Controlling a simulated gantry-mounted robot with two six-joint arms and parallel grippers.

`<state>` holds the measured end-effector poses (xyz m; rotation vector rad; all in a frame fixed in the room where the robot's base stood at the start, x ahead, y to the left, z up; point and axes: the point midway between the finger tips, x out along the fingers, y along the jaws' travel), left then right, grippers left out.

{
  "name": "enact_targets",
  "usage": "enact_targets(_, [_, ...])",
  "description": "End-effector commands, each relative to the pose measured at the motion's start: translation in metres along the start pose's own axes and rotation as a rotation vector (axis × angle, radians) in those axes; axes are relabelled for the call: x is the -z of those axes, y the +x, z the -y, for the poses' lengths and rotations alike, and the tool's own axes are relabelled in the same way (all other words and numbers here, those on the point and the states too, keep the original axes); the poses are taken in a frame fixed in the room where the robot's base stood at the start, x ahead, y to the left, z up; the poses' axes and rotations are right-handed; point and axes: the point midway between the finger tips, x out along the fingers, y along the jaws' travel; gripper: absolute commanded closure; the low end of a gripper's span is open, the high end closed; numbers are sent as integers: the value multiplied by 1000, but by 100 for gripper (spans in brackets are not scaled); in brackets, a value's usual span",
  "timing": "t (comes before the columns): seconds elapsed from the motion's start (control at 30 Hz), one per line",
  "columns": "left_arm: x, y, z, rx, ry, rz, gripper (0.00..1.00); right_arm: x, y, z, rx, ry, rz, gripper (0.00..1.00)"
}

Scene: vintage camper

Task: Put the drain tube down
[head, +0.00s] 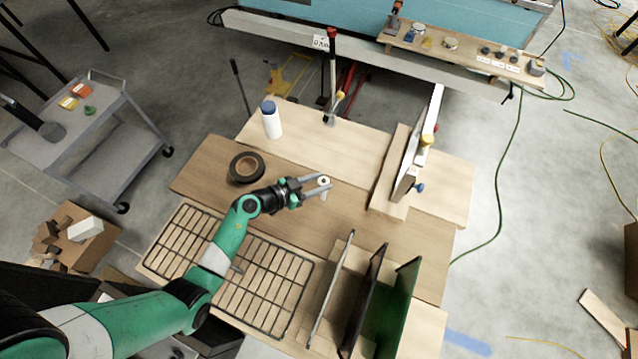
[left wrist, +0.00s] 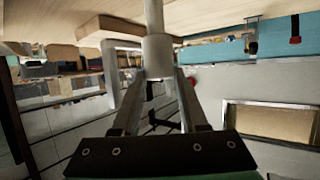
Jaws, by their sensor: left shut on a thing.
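My left gripper (head: 318,189) is above the wooden table, right of the black tape roll. It is shut on the drain tube (head: 324,182), a short pale piece that shows small between the fingertips. In the left wrist view the fingers (left wrist: 157,82) close on the wide, pale grey end of the tube (left wrist: 157,50). A thinner part of the tube runs from that end to the top edge of the view. I cannot tell how far the tube is above the table. My right gripper is not in view.
The table (head: 385,230) has bare wood around the gripper. A tape roll (head: 247,167) and a white bottle (head: 271,120) stand behind left. A wire rack (head: 262,285) and upright panels (head: 365,300) are in front. A clamped board (head: 408,160) is at right.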

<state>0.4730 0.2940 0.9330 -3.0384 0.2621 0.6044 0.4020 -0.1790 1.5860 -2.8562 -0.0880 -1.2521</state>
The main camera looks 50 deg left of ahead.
Motion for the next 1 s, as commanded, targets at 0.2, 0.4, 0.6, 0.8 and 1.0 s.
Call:
enact_targets(0.2, [-2, 1, 0, 0, 1, 0, 46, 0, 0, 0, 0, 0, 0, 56])
enact_targets(0.4, [-2, 1, 0, 0, 1, 0, 27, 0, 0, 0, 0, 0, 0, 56])
enact_targets(0.6, [-2, 0, 0, 0, 1, 0, 27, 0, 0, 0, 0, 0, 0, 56])
enact_targets(0.8, [4, -24, 1, 3, -3, 2, 27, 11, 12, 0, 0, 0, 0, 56])
enact_targets(1.0, [5, -74, 1, 4, -4, 1, 27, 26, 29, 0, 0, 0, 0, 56])
